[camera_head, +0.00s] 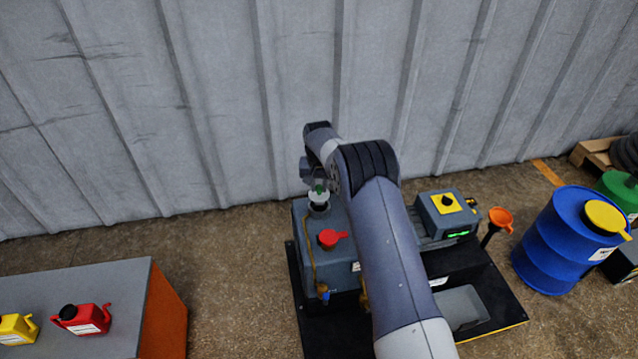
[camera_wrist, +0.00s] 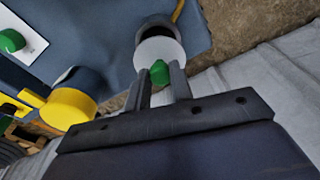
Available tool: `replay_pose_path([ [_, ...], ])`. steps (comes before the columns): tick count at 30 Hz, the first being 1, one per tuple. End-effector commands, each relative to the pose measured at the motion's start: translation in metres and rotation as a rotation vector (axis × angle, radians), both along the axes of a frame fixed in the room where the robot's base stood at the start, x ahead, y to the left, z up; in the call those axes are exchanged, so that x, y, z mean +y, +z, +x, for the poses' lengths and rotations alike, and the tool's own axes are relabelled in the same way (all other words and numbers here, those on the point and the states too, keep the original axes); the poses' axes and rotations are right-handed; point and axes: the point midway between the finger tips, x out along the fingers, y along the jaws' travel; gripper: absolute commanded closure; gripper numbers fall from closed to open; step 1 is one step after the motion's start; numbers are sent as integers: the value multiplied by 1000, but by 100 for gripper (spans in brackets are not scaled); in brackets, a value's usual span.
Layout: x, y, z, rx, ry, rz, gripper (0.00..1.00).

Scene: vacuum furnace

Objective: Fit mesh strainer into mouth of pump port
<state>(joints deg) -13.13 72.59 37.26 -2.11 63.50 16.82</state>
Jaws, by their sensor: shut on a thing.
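The mesh strainer (camera_head: 319,197) is a pale cup with a green knob on top, at the pump's back left in the head view. It also shows in the wrist view (camera_wrist: 160,52), just beyond my fingertips. My gripper (camera_wrist: 158,84) is shut on the green knob. The pump port (camera_head: 318,210) is a dark collar directly below the strainer; its dark rim (camera_wrist: 154,24) shows past the strainer in the wrist view.
The grey pump (camera_head: 305,228) carries a red cap (camera_head: 329,238) near the port and stands on a black tray. A control box (camera_head: 447,212) with a yellow panel, an orange funnel (camera_head: 500,218) and a blue drum (camera_head: 560,242) are to the right. A corrugated wall (camera_head: 230,100) stands behind.

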Motion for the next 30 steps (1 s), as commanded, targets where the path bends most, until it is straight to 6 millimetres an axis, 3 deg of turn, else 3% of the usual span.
replay_pose_path([
  [18, 0, -38, 0, 0, 0, 0, 100],
  [30, 0, -41, 0, -1, 0, 0, 100],
])
